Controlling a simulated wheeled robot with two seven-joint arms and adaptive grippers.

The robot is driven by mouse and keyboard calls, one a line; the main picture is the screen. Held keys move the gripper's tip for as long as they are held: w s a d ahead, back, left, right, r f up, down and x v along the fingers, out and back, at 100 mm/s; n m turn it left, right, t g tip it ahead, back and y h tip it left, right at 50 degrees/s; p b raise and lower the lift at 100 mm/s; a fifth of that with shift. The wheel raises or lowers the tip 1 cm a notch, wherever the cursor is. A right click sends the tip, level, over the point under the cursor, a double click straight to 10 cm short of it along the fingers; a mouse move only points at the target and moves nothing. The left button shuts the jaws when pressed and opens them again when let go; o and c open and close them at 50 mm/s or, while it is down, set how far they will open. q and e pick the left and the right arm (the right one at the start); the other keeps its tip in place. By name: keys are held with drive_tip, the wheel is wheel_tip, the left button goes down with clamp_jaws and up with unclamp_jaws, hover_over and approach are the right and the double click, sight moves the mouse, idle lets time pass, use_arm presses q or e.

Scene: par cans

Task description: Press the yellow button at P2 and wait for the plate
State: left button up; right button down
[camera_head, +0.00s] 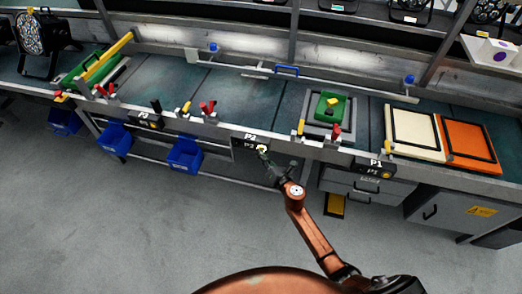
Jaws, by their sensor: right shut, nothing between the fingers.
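The P2 panel (246,144) is a dark box on the front edge of the long workbench, marked P2. My right gripper (264,154) is shut and empty, with its tips at the right part of this panel. A small pale yellowish spot shows at the tips, and the button is mostly hidden there; I cannot tell whether it is pressed in. A green plate-like block with a yellow piece (331,105) sits in a grey square fixture (348,117) on the bench, right of the panel. My left gripper is not in view.
A P1 panel (374,168) with a yellow button is on the bench edge to the right. Cream (415,133) and orange (467,145) framed panels lie at the right. Blue bins (185,155) hang below the bench. Red-handled clamps (208,109) stand along the edge. The grey floor (130,220) is clear.

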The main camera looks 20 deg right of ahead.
drive_tip(key=shift+r, duration=0.1)
drive_tip(key=shift+s+a, duration=0.45)
drive_tip(key=shift+s, duration=0.2)
drive_tip(key=s+a, duration=0.2)
drive_tip(key=s, duration=0.2)
drive_tip(key=shift+s+a+p, duration=0.1)
drive_tip(key=shift+a+p, duration=0.25)
drive_tip(key=shift+a, duration=0.05)
idle(4.6)
